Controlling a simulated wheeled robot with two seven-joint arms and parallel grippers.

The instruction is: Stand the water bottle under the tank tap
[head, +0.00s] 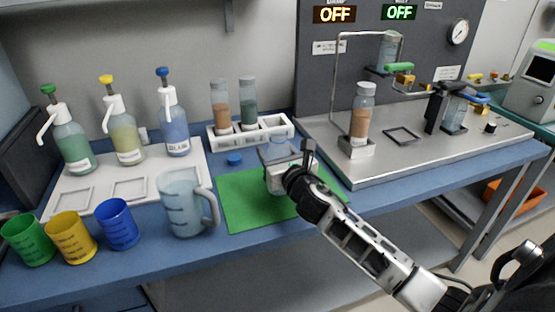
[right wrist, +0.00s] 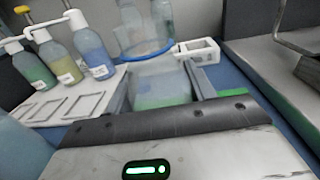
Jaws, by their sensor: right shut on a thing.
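The water bottle, a clear open-topped bottle (head: 278,152), is at the green mat (head: 240,208). My right gripper (head: 288,168) is shut around it, hiding part of its body. In the right wrist view the see-through bottle (right wrist: 160,85) stands between the two fingers, its blue rim toward the top. I cannot tell whether its base touches the mat. On the steel deck at the back right, a small clear tank (head: 388,52) has a green-handled brass tap (head: 404,79), with an empty square frame (head: 403,135) below it. My left gripper is not in view.
A blue cap (head: 234,158) lies beside the mat. A measuring jug (head: 182,205) stands left of it. A white rack (head: 250,133) with filled tubes is behind. On the steel deck (head: 350,177), a brown-filled column (head: 361,118) stands left of the square frame.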

